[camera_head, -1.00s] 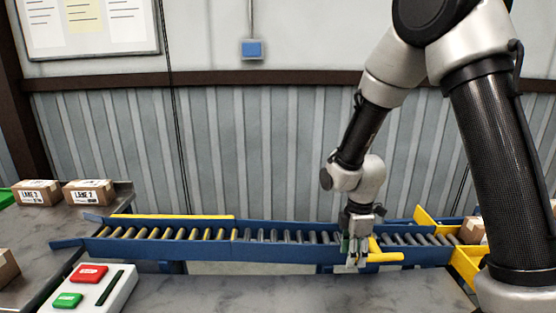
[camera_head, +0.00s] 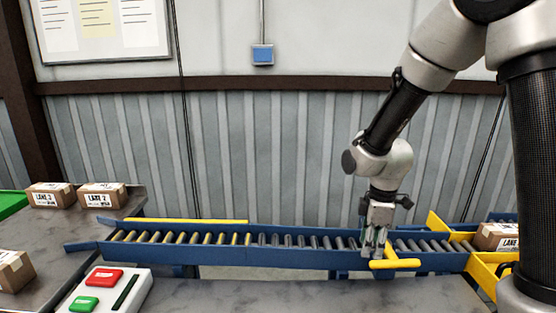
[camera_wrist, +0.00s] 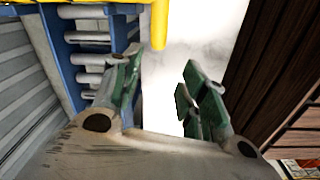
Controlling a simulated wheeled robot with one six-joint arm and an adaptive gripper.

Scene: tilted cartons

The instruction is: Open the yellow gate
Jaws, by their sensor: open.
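The yellow gate shows as a yellow bar with a cross-handle (camera_head: 396,264) at the near side of the blue roller conveyor. In the wrist view, a yellow bar (camera_wrist: 159,25) points down from the top, just beyond the gap between my fingers. My gripper (camera_head: 375,250) hangs over the conveyor's near rail, right beside the handle's left end. In the wrist view its green-padded fingers (camera_wrist: 162,72) are apart with nothing between them. I cannot tell from the head view whether a finger touches the handle.
The blue conveyor (camera_head: 300,257) runs left to right. Yellow guides (camera_head: 438,229) flank its right end, where a carton (camera_head: 496,237) sits. A control box (camera_head: 112,290) with red and green buttons stands front left. Cartons (camera_head: 103,195) lie on the left table.

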